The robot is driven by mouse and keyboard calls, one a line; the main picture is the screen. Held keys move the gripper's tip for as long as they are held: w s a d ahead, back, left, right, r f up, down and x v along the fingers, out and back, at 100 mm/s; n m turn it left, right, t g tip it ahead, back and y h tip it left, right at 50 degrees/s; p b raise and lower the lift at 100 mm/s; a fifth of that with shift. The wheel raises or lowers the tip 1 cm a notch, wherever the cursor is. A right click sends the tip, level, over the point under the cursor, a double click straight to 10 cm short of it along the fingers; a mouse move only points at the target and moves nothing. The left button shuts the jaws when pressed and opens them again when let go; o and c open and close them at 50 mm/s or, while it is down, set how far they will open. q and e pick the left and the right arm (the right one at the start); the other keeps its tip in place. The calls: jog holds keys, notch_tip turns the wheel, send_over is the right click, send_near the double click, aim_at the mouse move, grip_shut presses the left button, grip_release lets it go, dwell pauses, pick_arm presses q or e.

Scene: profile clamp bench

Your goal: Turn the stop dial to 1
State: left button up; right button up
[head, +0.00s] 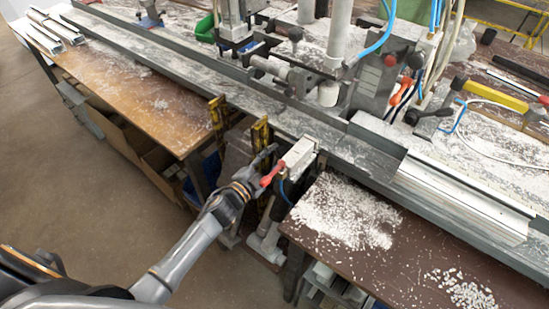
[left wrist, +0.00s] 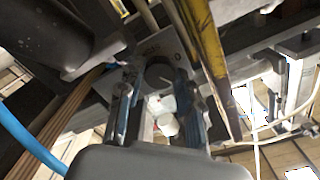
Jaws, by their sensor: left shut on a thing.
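The stop dial (left wrist: 158,72) shows in the left wrist view as a dark round knob in front of a pale metal plate (left wrist: 151,48) with small markings, including what looks like a 0 on the right. My left gripper (left wrist: 157,88) is shut on the dial, one finger on each side of it. The pointer's setting is too blurred to read. In the head view my left gripper (head: 258,168) is at the front edge of the bench, beside the red lever (head: 272,174); the dial is hidden there. My right gripper is not in view.
A yellow bar (left wrist: 205,50) runs close to the right finger in the left wrist view, and a blue hose (left wrist: 28,140) is at the left. In the head view a grey block (head: 300,152) stands beside the gripper. White chips (head: 345,215) cover the right table.

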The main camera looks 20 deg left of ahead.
pick_arm(q)
jog(key=shift+m, duration=0.3)
dwell(0.4)
jog(key=o, duration=0.9)
jog(key=v, duration=1.2)
jog(key=shift+f, duration=0.1)
